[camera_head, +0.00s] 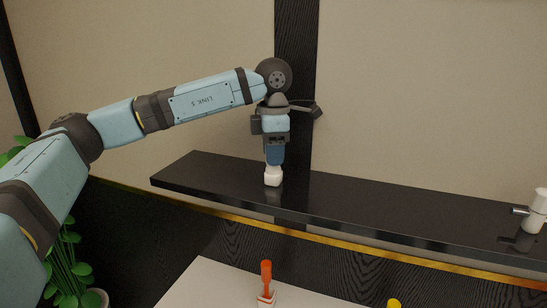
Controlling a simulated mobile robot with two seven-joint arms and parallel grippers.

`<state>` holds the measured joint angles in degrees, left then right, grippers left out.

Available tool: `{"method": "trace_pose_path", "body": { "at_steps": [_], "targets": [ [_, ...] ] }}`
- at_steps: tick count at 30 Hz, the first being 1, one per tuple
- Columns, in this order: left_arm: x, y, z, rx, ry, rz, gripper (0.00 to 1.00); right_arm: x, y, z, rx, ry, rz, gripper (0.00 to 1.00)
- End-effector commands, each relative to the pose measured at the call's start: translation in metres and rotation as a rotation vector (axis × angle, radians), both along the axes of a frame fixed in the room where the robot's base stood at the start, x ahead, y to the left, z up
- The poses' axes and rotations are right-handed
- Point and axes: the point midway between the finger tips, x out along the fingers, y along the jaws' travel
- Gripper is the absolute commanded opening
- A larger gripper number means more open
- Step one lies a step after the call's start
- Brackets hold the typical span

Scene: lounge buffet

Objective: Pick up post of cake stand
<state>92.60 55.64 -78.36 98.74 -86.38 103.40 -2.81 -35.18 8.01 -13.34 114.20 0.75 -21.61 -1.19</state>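My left arm reaches in from the left, and its gripper (275,153) points down over the black shelf. A small white piece (273,177) is directly below the gripper, at the shelf's surface. It may be the post of the cake stand, but I cannot tell for sure. The gripper meets or overlaps its top in this view. The fingers do not show separately, so I cannot tell whether they are closed on it. No whole cake stand shows. My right gripper is not in view.
The black shelf (400,218) runs along the wall. A white fitting with a metal spout (538,210) stands at its right end. Below are a pale surface (215,285), an orange handle-like piece (266,272) and a yellow top (393,303). A plant (68,265) stands at left.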

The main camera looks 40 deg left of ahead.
Motion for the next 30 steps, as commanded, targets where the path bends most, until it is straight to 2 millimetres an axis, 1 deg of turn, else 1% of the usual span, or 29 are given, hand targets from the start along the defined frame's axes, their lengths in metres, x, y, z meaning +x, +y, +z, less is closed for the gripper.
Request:
{"method": "trace_pose_path", "body": {
  "at_steps": [1,2,8,30],
  "targets": [
    [0.0,0.0,0.0,0.0,0.0,0.0,0.09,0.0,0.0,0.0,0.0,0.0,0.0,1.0],
    [0.0,0.0,0.0,0.0,0.0,0.0,0.03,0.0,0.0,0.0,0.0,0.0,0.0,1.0],
    [0.0,0.0,0.004,-0.001,-0.001,0.0,0.02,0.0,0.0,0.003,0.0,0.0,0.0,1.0],
    [0.0,0.0,0.049,-0.001,-0.001,0.0,0.02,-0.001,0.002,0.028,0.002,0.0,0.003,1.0]
  ]
}}
